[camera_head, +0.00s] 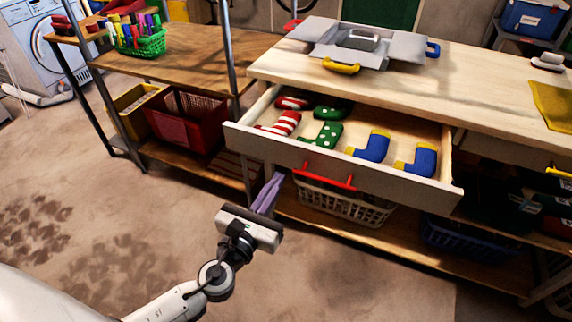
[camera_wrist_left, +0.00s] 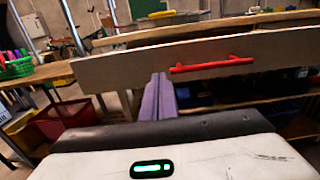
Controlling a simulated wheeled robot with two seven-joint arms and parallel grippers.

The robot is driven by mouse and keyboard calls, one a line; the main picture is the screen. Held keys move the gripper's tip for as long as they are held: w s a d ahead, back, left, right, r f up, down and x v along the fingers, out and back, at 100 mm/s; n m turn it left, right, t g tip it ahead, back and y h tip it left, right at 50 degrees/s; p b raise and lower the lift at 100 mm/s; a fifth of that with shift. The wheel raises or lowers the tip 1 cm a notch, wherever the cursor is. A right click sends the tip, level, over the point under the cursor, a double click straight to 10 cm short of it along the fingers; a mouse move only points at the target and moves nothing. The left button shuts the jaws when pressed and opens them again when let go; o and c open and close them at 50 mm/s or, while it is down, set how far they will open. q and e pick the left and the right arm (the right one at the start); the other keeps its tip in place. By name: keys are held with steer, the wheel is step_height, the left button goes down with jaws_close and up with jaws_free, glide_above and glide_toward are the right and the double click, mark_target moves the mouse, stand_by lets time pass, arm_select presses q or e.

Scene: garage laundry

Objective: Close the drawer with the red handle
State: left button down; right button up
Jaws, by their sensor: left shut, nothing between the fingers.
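The drawer with the red handle is pulled out from under the wooden workbench, and its front (camera_head: 400,187) shows in the head view. The red handle (camera_head: 324,178) sits on that front; it also shows in the left wrist view (camera_wrist_left: 212,64). Red-striped, green dotted and blue-and-yellow sock-shaped items lie in the drawer. My left gripper (camera_head: 272,187) is shut and empty, its purple fingers upright just in front of the drawer front, left of the handle. In the left wrist view the fingertips overlap the drawer front's lower edge; I cannot tell whether they touch. My right gripper is out of view.
A white basket (camera_head: 345,203) stands on the shelf below the drawer. A red crate (camera_head: 184,122) is on the left shelf.

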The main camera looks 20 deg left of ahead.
mark_target(292, 157)
arm_select(q)
steer(key=w, duration=0.6)
steer(key=shift+d, duration=0.1)
steer(key=shift+w, duration=0.1)
